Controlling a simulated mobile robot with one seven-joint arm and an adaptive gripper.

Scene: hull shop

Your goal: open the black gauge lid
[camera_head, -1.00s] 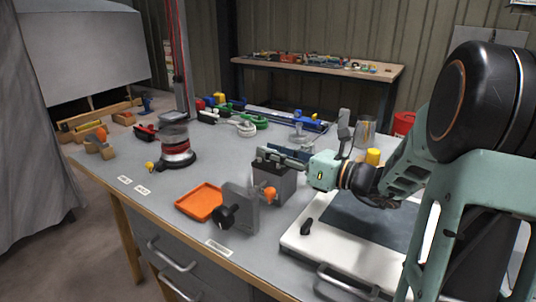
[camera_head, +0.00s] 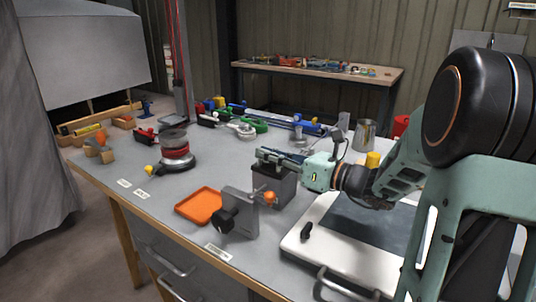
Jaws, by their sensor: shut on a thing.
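A small grey box (camera_head: 280,190) with a dark upper rim stands near the middle of the bench. My gripper (camera_head: 268,157) reaches in from the right and lies level, just over the top of this box. A dark flat panel, apparently the black gauge lid (camera_head: 290,153), shows at the back of the fingers, raised at the box's far side. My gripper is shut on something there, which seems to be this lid. The fingers hide most of the contact and the box's opening.
A grey block with a black knob (camera_head: 240,214) and an orange tray (camera_head: 199,206) stand in front of the box. A white case (camera_head: 350,262) lies to the right under my arm. A red-and-black round device (camera_head: 176,155) stands left; a metal mug (camera_head: 365,134) stands behind right.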

